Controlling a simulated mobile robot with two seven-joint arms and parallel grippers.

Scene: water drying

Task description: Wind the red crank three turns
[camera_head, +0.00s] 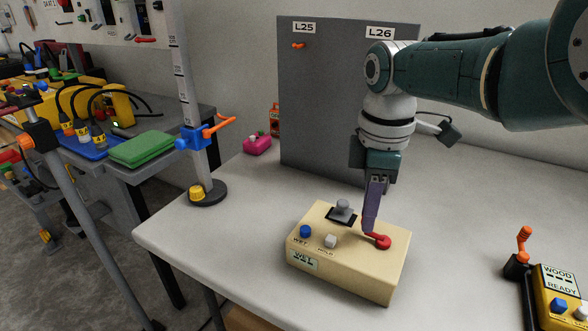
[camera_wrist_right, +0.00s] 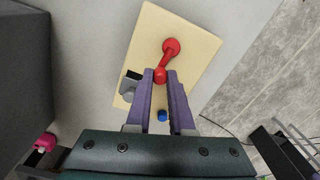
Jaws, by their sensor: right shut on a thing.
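The red crank (camera_head: 380,241) sits on top of a beige box (camera_head: 375,274) on the white table. In the right wrist view the crank (camera_wrist_right: 170,49) has a round hub, and its arm runs down to a knob between my fingers. My right gripper (camera_head: 369,230) reaches down from above with purple fingers. In the wrist view the right gripper (camera_wrist_right: 161,80) is shut on the crank's knob. The box also carries a blue button (camera_head: 305,231), a white button (camera_head: 330,241), a grey knob (camera_head: 342,206) and a "WET" display (camera_head: 303,261). My left gripper is out of view.
A grey panel (camera_head: 325,100) marked L25 and L26 stands behind the box. A yellow device (camera_head: 560,295) with an orange-handled lever (camera_head: 523,240) is at the right. A post with a blue clamp (camera_head: 193,138) stands at the left table edge.

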